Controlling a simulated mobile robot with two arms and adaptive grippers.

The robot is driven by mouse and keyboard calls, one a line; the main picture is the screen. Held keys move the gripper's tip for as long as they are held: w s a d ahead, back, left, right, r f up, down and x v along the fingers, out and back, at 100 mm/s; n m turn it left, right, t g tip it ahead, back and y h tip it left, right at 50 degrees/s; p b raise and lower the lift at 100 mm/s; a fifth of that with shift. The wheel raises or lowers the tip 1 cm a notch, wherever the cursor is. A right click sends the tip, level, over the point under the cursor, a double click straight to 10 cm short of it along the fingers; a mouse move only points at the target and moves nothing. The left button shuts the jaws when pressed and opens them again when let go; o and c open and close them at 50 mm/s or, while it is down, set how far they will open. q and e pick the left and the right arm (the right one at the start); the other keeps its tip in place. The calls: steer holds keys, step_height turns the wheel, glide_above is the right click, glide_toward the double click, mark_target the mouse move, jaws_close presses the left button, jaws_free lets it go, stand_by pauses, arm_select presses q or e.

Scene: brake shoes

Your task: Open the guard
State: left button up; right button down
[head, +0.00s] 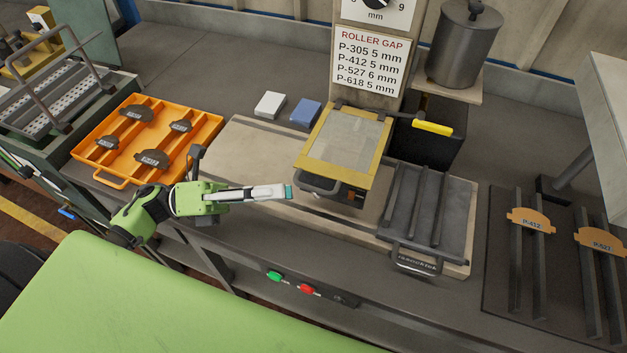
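The guard (377,146) is a yellow-framed panel with a see-through pane. It lies lowered over the roller machine in the middle of the bench. A dark handle (318,187) shows at its front edge. My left gripper (287,192) points right, just left of this handle, and looks apart from it. Its fingers show as one narrow light shape with a teal tip, so I cannot tell whether they are open. My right gripper is not in view.
An orange tray (103,180) with dark brake shoes sits at left. White (269,105) and blue (306,113) blocks lie behind my gripper. A yellow-gripped lever (432,127) sticks out right of the guard. A slatted outfeed (428,205) and a rack with orange shoes (530,221) stand at right.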

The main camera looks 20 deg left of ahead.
mark_target(313, 187)
arm_select(q)
steer(key=p+x, duration=0.2)
steer(key=x, duration=0.4)
steer(key=shift+r, duration=0.15)
steer(key=shift+w+d, duration=0.2)
steer(key=shift+d, duration=0.45)
jaws_close()
